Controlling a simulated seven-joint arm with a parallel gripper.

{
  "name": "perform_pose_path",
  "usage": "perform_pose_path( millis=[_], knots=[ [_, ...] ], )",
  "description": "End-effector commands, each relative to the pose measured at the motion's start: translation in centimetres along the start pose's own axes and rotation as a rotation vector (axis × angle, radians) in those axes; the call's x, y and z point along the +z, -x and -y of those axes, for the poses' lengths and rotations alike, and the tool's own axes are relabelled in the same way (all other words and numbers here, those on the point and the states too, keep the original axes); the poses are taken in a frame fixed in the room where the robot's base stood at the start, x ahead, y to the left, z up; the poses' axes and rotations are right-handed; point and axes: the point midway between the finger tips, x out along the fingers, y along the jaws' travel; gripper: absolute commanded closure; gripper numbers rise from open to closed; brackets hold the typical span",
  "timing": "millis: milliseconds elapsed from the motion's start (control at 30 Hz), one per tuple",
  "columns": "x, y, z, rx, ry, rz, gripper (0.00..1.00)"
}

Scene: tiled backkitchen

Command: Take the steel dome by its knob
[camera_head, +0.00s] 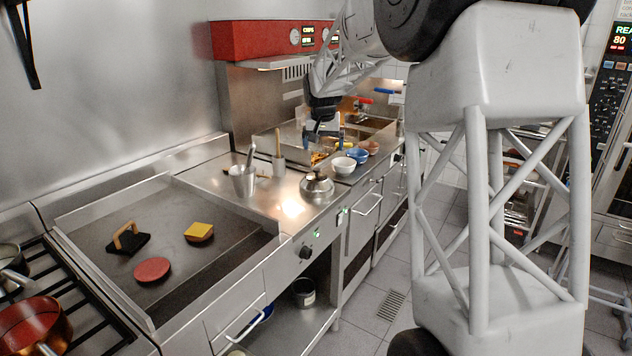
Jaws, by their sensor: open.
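The steel dome (317,188) sits on the steel counter, near its front edge and to the right of the griddle. It is shiny, with a dark knob on top. My gripper (322,135) is above the dome, with its fingers pointing down. It is open, with nothing visible between its fingers. There appears to be a gap between the fingertips and the knob, but the exact distance is hard to tell.
A steel cup (243,181) with utensils and a wooden-handled tool (278,160) stand left of the dome. White (343,166) and blue (358,155) bowls stand close on its right. The griddle (215,262) holds a red patty (152,269), a cheese-topped patty (199,232) and a press (128,239).

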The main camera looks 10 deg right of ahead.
Motion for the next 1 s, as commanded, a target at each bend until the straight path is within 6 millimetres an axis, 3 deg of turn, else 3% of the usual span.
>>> perform_pose_path(
  millis=[600,800,1000],
  knots=[
    [-11.4,-10.9,3.1,0.015,-0.068,-0.007,0.00],
    [-14.2,-14.3,3.8,0.019,-0.087,-0.011,0.00],
    [-15.6,-16.1,4.2,0.021,-0.098,-0.014,0.00]
  ],
)
